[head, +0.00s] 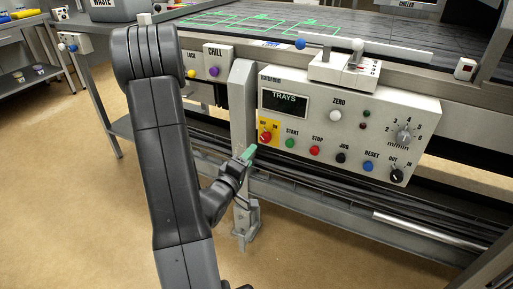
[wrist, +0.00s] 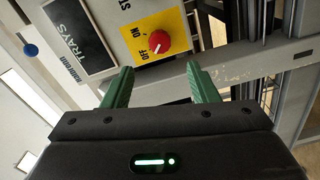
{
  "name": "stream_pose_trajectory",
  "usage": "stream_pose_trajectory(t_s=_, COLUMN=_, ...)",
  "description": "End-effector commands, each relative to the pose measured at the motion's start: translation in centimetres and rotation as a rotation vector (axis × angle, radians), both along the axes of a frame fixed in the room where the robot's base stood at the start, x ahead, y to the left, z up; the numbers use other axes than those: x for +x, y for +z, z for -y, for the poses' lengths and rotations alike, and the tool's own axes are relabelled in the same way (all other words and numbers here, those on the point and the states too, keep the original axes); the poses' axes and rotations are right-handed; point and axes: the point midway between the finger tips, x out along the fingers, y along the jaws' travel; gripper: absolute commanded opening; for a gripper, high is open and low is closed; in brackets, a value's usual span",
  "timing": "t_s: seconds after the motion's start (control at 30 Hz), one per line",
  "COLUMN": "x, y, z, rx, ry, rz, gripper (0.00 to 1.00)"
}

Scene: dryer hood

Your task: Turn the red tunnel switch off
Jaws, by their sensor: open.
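A red rotary knob (head: 265,137) sits on a yellow plate marked OFF and ON at the left end of the control panel. In the wrist view the red knob (wrist: 155,42) is just beyond the fingertips, with a small pale mark on its face; which label it points to I cannot tell. My gripper (head: 248,154) is open and empty, just below and left of the knob. Its green fingers (wrist: 160,84) stand apart, not touching the knob.
The panel (head: 335,106) also carries green, red, black and blue buttons, dials and a TRAYS display (head: 284,99). A grey post (head: 242,100) stands just left of the knob. A lever (head: 345,62) is above the panel. A rail and dark bars run below.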

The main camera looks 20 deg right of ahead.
Motion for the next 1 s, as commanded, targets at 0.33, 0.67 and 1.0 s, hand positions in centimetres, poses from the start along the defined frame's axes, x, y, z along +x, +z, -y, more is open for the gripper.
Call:
stream_pose_trajectory(t_s=0.33, x=-2.7, y=-0.1, z=-3.3, rx=0.001, ry=0.001, rz=-0.001, gripper=0.53)
stream_pose_trajectory(t_s=0.67, x=-3.0, y=0.0, z=-3.5, rx=0.000, ry=-0.001, rz=0.000, gripper=0.53)
stream_pose_trajectory(t_s=1.0, x=-2.1, y=0.0, z=-2.4, rx=0.000, ry=-0.003, rz=0.002, gripper=0.53)
